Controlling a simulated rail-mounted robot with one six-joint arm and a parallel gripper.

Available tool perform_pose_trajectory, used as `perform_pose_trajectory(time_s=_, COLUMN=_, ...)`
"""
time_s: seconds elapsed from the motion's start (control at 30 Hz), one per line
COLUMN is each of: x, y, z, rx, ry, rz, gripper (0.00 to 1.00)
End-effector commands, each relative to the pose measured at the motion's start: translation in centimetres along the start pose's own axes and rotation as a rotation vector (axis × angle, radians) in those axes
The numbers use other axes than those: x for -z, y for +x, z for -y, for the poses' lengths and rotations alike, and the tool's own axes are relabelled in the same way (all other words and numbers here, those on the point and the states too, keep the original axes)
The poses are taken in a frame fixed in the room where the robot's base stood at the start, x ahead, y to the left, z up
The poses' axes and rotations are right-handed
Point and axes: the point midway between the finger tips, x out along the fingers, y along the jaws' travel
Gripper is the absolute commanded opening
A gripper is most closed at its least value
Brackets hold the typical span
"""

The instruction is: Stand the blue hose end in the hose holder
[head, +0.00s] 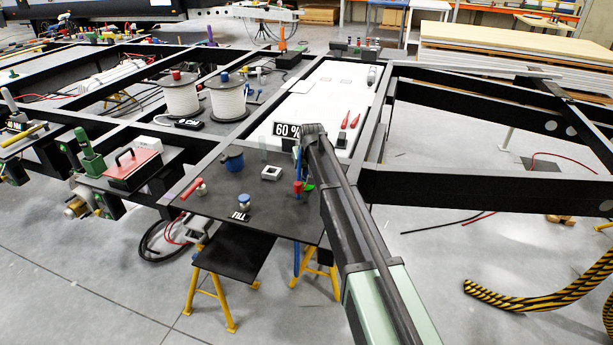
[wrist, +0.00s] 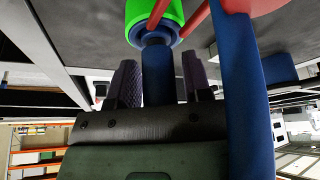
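In the head view, a blue hose piece (head: 298,165) with red and green parts below it shows at the right edge of the dark plate, beside my arm. In the wrist view, a blue hose piece (wrist: 158,78) with a green collar (wrist: 168,12) lies between the two fingers of my gripper (wrist: 160,70). Narrow gaps show between the fingers and the blue piece, so the gripper looks open around it. A second blue hose (wrist: 242,95) with a red part passes right of the fingers. I cannot tell which fitting is the hose holder.
The dark plate (head: 215,205) carries a blue cup (head: 233,161), a white square fitting (head: 271,173), a blue-capped fitting (head: 244,202) by a FILL label and a red-handled part (head: 191,187). Two white reels (head: 228,102) stand behind. Black chassis beams (head: 480,188) run right.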

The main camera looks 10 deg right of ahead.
Motion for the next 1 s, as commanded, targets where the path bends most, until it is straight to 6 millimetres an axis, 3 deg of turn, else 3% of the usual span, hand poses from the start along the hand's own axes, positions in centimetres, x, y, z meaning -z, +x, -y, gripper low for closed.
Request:
perform_pose_trajectory(time_s=0.03, x=0.0, y=0.0, z=0.0, rx=0.0, ry=0.0, rz=0.0, gripper=0.38)
perform_pose_trajectory(time_s=0.3, x=0.0, y=0.0, z=0.0, rx=0.0, ry=0.0, rz=0.0, gripper=0.0)
perform_pose_trajectory(time_s=0.67, x=0.4, y=-1.1, z=0.0, rx=0.0, ry=0.0, rz=0.0, gripper=0.0)
perform_pose_trajectory(time_s=0.87, x=1.7, y=-4.1, z=0.0, rx=0.0, ry=0.0, rz=0.0, gripper=0.0)
perform_pose_trajectory(time_s=1.0, x=3.2, y=-7.8, z=0.0, rx=0.0, ry=0.0, rz=0.0, gripper=0.0)
